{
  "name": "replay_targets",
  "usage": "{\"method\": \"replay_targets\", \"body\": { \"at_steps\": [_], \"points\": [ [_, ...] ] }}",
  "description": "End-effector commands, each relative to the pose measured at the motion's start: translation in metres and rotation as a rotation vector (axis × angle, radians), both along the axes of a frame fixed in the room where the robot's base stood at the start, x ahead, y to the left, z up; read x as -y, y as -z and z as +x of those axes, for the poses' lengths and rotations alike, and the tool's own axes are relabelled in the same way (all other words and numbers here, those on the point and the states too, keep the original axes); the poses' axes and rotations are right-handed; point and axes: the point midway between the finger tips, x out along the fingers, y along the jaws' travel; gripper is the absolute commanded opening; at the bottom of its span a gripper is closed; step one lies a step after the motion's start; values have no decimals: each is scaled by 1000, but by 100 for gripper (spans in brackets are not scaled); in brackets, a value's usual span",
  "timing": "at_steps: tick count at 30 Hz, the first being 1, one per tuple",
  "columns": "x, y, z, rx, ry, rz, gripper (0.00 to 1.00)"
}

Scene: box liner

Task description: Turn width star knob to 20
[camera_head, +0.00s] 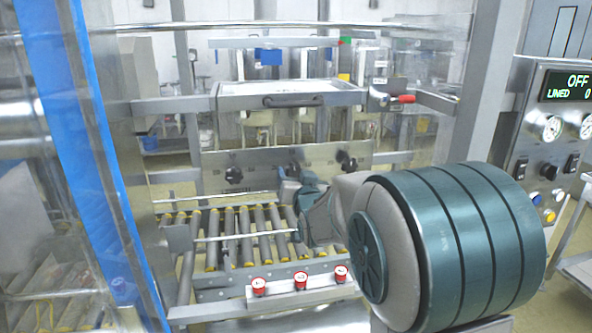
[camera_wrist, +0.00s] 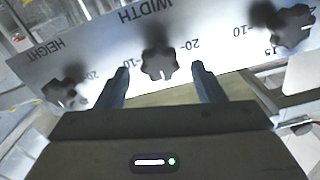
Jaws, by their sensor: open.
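The width star knob (camera_wrist: 158,63) is black and lobed, in the middle of a metal panel (camera_wrist: 215,40). The panel lettering appears upside down in the wrist view, with "WIDTH" above this knob, a 10 on its left and a 20 on its right. A small pale mark shows at the knob's lower edge. My gripper (camera_wrist: 160,68) is open, with one finger on each side of the knob; I cannot tell whether either touches it. In the head view my gripper (camera_head: 284,180) is in front of the panel (camera_head: 300,155) and hides the middle knob.
The height knob (camera_wrist: 62,93) is on the left in the wrist view, and another star knob (camera_wrist: 293,25) is on the right. A roller conveyor (camera_head: 240,235) with red buttons (camera_head: 301,280) lies below the panel. A blue-edged clear guard (camera_head: 95,150) stands at left.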

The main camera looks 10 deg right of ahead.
Motion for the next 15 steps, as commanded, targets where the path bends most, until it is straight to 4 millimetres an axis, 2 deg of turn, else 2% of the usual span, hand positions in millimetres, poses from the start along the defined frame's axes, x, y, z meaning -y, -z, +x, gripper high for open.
{"method": "replay_targets", "body": {
  "at_steps": [6, 15],
  "points": [
    [0, -1, 19, 0, 1, 0, 62],
    [0, 0, 23, 1, 0, 0, 62]
  ]
}}
